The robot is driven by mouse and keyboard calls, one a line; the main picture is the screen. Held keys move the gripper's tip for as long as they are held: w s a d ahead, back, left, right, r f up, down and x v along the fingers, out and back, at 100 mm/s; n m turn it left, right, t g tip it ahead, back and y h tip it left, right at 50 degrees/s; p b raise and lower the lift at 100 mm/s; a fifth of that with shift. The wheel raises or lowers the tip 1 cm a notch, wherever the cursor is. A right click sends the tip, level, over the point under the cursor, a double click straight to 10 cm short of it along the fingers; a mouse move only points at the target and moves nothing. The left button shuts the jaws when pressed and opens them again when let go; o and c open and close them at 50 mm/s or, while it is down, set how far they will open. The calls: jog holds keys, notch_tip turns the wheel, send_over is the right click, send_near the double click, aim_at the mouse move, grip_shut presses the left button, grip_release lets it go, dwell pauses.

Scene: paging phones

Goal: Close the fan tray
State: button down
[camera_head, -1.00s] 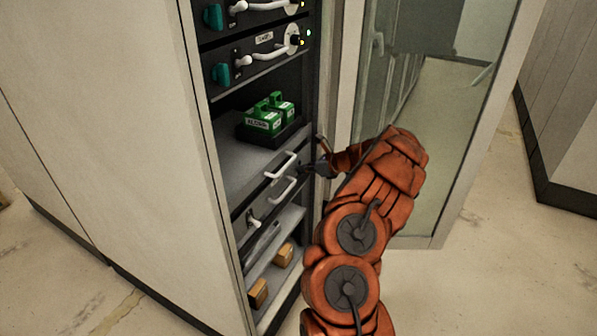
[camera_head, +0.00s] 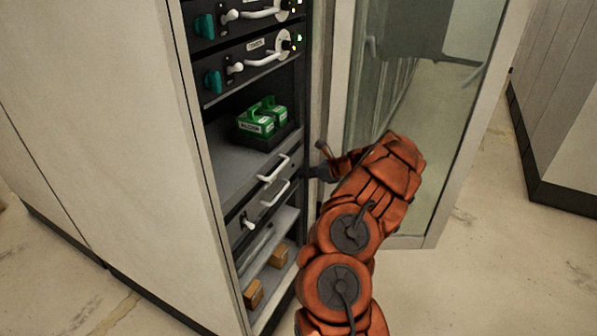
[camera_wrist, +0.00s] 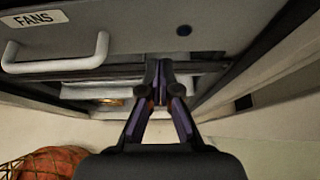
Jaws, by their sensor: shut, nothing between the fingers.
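The fan tray front (camera_wrist: 135,32) is a grey panel with a "FANS" label and a white handle (camera_wrist: 55,62), at the upper left of the wrist view. In the head view, two white handles sit one above the other on the drawer fronts (camera_head: 262,200); the label is too small to read there. My gripper (camera_wrist: 160,78) is shut and empty, with its tips to the right of the handle near the panel's lower edge. I cannot tell whether they touch it. In the head view my gripper (camera_head: 312,173) is dark, partly hidden, and right of the handles.
Above the drawers is a shelf with a green labelled device (camera_head: 262,117), then dark units with teal knobs. Below are boxes (camera_head: 254,293) on a low shelf. The open glass door (camera_head: 445,140) stands right of my arm. Open floor lies in front.

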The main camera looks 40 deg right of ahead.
jog(key=b+v, duration=0.1)
jog(key=v, duration=0.9)
jog(key=shift+s+d, duration=0.15)
jog(key=shift+s, duration=0.1)
